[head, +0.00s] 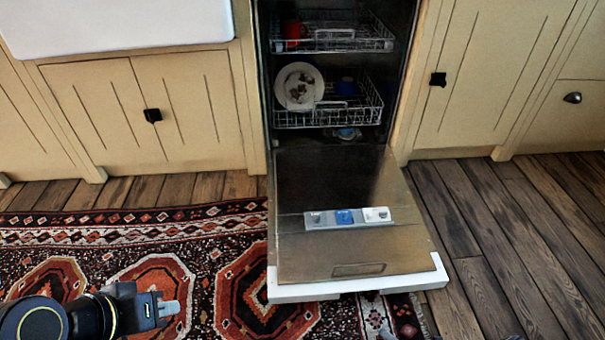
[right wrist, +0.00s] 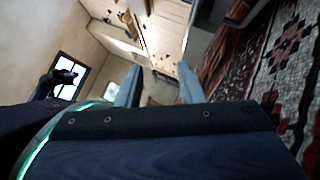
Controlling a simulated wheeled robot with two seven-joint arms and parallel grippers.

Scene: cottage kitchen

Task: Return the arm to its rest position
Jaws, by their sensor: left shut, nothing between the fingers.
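My left gripper (head: 168,308) is in the lower left of the head view, above the patterned rug. Its grey fingers are together with nothing held. My left arm comes in from the bottom left corner. My right gripper (right wrist: 158,82) shows only in the right wrist view. Its two grey fingers stand apart with a gap between them, and no object is in the gap. The right arm is not visible in the head view.
The dishwasher door (head: 345,215) is folded down over the floor. The lower rack (head: 350,115) holds a plate (head: 298,87) and a blue item; the upper rack (head: 345,40) holds a red mug (head: 292,32). The rug (head: 130,225) lies left; bare floor (head: 500,240) is right.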

